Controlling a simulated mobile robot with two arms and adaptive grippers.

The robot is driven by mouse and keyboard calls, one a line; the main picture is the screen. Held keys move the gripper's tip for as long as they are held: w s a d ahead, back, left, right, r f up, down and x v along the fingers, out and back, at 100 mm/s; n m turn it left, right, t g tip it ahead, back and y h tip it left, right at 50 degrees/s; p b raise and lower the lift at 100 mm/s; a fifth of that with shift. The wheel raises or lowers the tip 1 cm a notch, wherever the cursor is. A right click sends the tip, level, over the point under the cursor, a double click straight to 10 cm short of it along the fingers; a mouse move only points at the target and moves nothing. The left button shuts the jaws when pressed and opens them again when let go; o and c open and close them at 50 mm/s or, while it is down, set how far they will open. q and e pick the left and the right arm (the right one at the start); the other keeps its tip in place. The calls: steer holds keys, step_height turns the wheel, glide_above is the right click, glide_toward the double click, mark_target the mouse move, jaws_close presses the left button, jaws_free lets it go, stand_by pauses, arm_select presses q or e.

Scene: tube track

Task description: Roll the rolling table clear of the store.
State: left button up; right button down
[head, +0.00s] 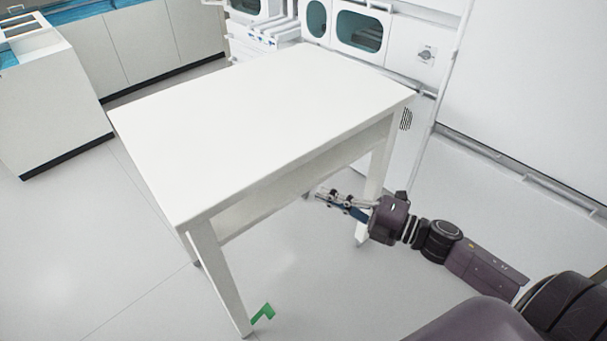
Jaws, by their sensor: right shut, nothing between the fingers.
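The rolling table (260,115) is white with a bare, flat top and stands in the middle of the head view. Its far edge overlaps the front of the white store (365,38), a cabinet with dark rounded windows, in the picture; I cannot tell whether they touch. My right gripper (322,194) is shut and empty. It is low at the table's near right side, below the top, by the right front leg (376,172). I cannot tell whether it touches the table. The table's wheels are mostly hidden. My left gripper is out of view.
A green corner mark (263,314) lies on the floor beside the near table leg. White counters (50,100) stand at the left and back left. A white wall (540,90) with a low rail is at the right. The floor at the front left is clear.

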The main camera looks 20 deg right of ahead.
mark_target(290, 171)
steer(key=w, duration=0.2)
steer(key=w+a+p, duration=0.1)
steer(key=w, duration=0.1)
steer(key=w+a, duration=0.1)
steer(key=w, duration=0.1)
steer(key=shift+w+a+r, duration=0.1)
steer(key=shift+w+a, duration=0.15)
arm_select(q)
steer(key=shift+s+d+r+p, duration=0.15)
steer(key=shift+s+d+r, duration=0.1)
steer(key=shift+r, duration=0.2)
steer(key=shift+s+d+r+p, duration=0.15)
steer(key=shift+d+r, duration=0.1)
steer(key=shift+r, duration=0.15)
arm_select(e)
steer(key=shift+w+d, duration=0.1)
steer(key=shift+w, duration=0.65)
